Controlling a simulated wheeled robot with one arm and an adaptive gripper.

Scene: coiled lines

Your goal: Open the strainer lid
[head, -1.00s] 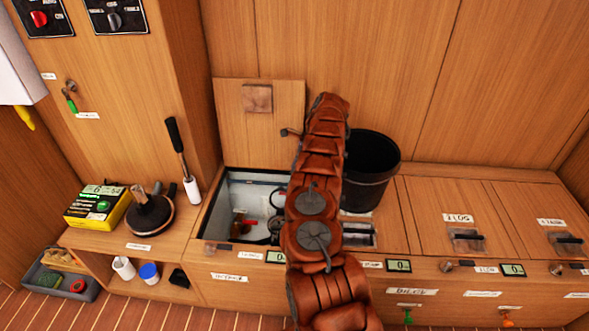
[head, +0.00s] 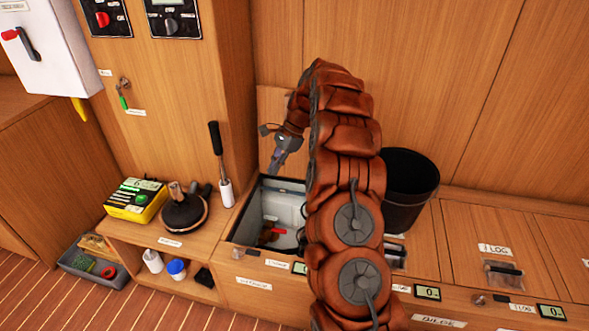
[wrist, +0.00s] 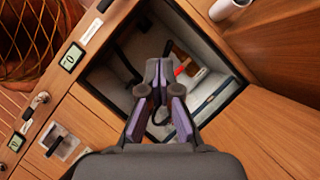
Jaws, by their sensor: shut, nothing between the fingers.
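My gripper (head: 277,168) hangs above the open locker (head: 238,226) in the counter, pointing down, with nothing held. In the wrist view its shut fingers (wrist: 158,68) reach over the compartment opening. A red-handled fitting (head: 266,236) sits low inside; its red part (wrist: 180,70) also shows just right of the fingertips in the wrist view. I cannot make out the strainer lid clearly; my fingers and arm hide part of the compartment. No contact with anything inside is visible.
A black bucket (head: 408,190) stands on the counter right of my arm. The locker rim surrounds the opening.

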